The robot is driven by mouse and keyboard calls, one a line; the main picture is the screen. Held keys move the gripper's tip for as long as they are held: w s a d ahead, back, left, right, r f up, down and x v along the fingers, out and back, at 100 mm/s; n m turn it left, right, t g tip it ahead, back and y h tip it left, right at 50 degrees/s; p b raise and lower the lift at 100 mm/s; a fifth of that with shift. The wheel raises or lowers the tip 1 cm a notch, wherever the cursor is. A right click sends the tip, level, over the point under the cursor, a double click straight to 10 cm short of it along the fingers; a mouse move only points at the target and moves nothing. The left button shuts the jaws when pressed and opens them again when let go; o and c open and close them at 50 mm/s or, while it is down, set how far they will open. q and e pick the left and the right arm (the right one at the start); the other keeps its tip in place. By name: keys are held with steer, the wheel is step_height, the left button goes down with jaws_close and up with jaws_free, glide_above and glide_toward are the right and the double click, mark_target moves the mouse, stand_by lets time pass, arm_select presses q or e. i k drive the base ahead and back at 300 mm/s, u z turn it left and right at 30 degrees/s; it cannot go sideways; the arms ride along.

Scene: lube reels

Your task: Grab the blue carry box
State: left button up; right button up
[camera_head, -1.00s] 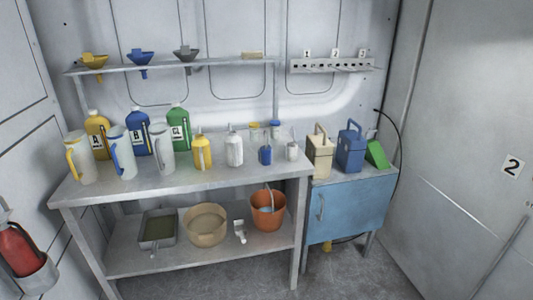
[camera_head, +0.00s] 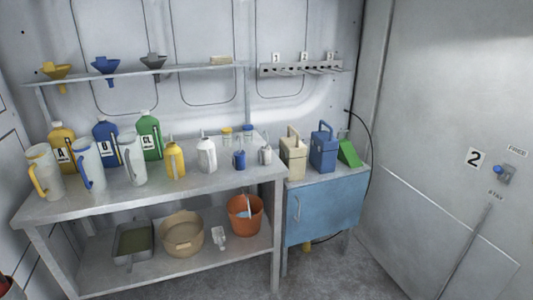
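The blue carry box (camera_head: 323,151) stands upright on top of the blue cabinet (camera_head: 326,206), with a handle on its top. It is between a beige carry box (camera_head: 292,156) on its left and a green wedge-shaped item (camera_head: 348,152) on its right. Nothing covers its front. Neither of my grippers shows in the head view.
A grey workbench (camera_head: 215,183) left of the cabinet holds several jugs, bottles and cans. Its lower shelf carries a tray (camera_head: 133,243), a tan basin (camera_head: 182,233) and an orange bucket (camera_head: 245,216). Open floor lies before the cabinet. A wall (camera_head: 440,120) rises at right.

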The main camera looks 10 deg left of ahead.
mark_target(324, 147)
steer(key=u, duration=0.15)
steer(key=i, duration=2.7)
steer(key=u, duration=0.2)
